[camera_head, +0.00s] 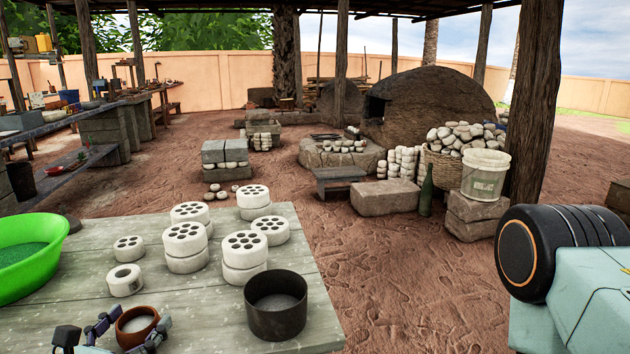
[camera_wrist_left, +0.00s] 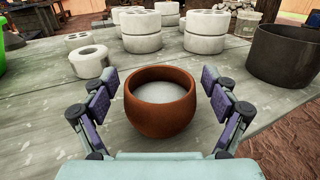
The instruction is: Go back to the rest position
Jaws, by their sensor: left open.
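My left gripper (camera_head: 112,337) is at the bottom left of the head view, over the near edge of the wooden table (camera_head: 190,325). Its fingers are open on both sides of a brown clay pot (camera_head: 137,325) with pale contents. In the left wrist view the pot (camera_wrist_left: 161,113) stands upright between the spread fingers (camera_wrist_left: 160,105), with a visible gap on each side. My right gripper is not in view; a dark round joint and pale teal link of my arm show at the right of the head view.
A dark cylindrical pot (camera_head: 276,318) stands right of the clay pot. White perforated clay blocks (camera_head: 245,262), some stacked, and a white ring (camera_head: 124,280) stand behind. A green basin (camera_head: 30,268) is at the left. Open dirt floor (camera_head: 400,285) lies right of the table.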

